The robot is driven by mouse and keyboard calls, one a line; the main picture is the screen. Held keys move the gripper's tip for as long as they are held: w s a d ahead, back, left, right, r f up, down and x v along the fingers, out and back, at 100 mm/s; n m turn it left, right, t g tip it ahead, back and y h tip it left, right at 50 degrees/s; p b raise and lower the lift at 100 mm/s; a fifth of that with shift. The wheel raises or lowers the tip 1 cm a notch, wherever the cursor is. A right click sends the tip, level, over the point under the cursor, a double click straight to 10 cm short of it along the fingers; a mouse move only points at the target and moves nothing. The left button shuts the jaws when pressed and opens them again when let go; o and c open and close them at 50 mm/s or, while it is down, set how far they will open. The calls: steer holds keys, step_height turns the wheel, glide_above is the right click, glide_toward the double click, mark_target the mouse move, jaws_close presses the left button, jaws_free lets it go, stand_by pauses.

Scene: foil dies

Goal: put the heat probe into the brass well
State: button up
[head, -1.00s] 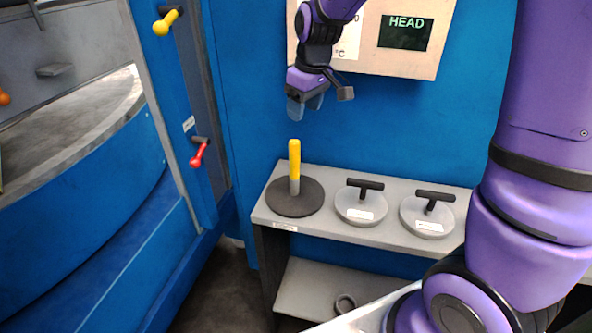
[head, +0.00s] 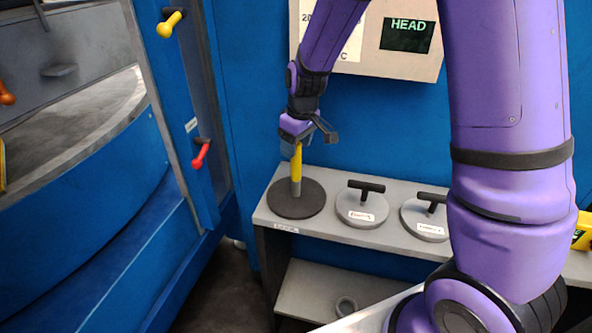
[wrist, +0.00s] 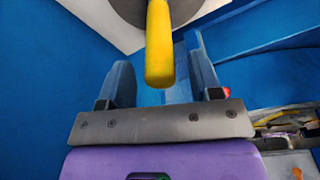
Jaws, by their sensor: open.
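The heat probe (head: 296,167) has a yellow handle and a grey lower part. It stands upright in the middle of a dark round base on the left end of the shelf (head: 262,214). In the wrist view the yellow handle (wrist: 160,50) lies between the two fingers. My gripper (head: 291,146) is open at the top of the handle, and its fingers (wrist: 162,82) stand on either side, not closed on it. I cannot make out a brass well in these views.
Two grey discs with black T-handles, one in the middle (head: 361,204) and one farther right (head: 427,216), sit on the shelf beside the probe's base. A small ring (head: 346,306) lies on the lower shelf. A display panel (head: 408,36) hangs above. A red lever (head: 201,154) is on the left post.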

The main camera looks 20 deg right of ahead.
steer(key=shift+w+a+f, duration=0.1)
steer(key=shift+w+f, duration=0.05)
steer(key=shift+f, duration=1)
jaws_close()
steer(key=shift+r, duration=0.15)
